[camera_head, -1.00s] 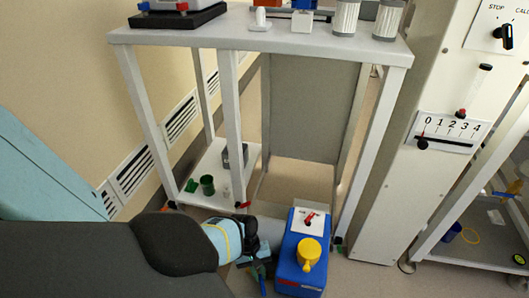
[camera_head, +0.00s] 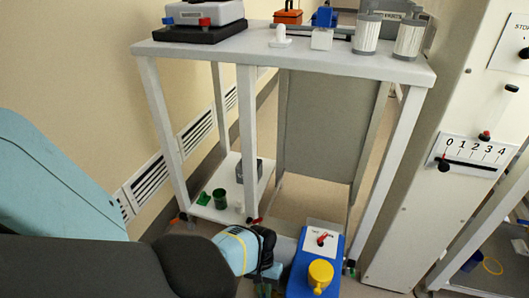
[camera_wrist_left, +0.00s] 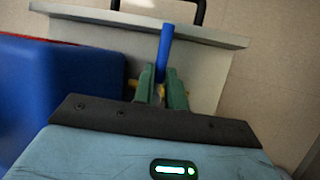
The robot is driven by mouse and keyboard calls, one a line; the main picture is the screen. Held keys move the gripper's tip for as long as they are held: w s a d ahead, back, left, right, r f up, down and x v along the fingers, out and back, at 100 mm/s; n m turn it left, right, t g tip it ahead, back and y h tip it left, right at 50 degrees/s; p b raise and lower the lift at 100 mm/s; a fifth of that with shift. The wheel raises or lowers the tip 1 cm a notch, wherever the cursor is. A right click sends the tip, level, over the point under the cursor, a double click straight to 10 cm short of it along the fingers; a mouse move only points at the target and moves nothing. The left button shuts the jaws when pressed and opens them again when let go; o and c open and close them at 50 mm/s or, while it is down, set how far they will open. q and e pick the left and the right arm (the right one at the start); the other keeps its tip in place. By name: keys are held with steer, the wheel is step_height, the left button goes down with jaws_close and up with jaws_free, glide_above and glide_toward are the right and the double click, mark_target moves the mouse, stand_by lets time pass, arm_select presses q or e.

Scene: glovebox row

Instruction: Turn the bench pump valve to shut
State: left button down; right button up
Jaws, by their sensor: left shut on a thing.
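The bench pump is a blue box (camera_head: 310,278) on the floor in front of the white bench. It carries a yellow knob (camera_head: 320,273) and a white panel with a red pointer (camera_head: 322,239). My left gripper (camera_head: 264,288) is low beside the pump's left side, cut off by the bottom edge. In the left wrist view, my green fingers (camera_wrist_left: 162,82) are shut on a slim blue handle (camera_wrist_left: 166,45). The pump's blue side (camera_wrist_left: 75,90) fills the left there. What the handle joins is hidden. My right gripper is not in view.
The white bench (camera_head: 285,53) stands behind the pump, its legs close by. A white panel column (camera_head: 410,225) stands at right. A grey plate (camera_wrist_left: 205,75) lies under the fingers.

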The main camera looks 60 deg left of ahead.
arm_select(q)
steer(key=shift+s, duration=0.1)
steer(key=c, duration=1.4)
jaws_free()
steer(key=shift+c, duration=0.2)
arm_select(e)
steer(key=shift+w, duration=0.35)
